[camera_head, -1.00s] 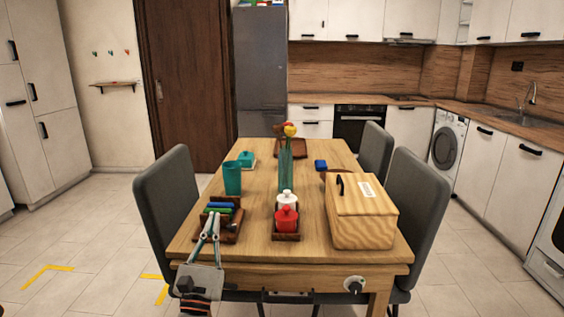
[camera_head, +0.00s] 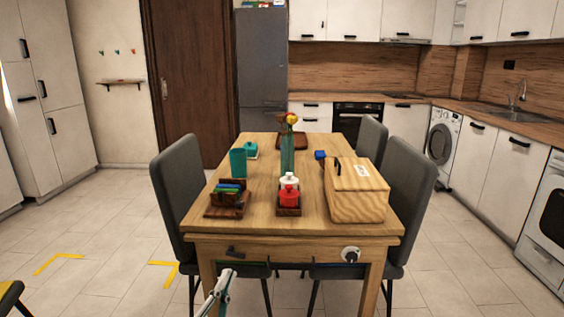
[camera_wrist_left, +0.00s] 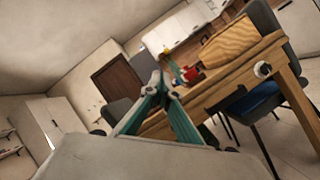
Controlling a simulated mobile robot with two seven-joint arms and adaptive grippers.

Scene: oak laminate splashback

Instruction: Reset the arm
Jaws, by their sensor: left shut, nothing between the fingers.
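My left gripper (camera_head: 227,275) shows low in the head view, in front of the table and below its top edge. Only its slim teal and grey fingers show there; the rest is cut off by the bottom of the picture. The left wrist view shows the same gripper (camera_wrist_left: 160,92) with its fingertips drawn together and nothing between them. It is apart from the wooden table (camera_head: 260,215), which is tilted in the left wrist view (camera_wrist_left: 220,90). My right gripper is in neither view.
The tiled floor at the left (camera_head: 110,225) is mostly clear.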

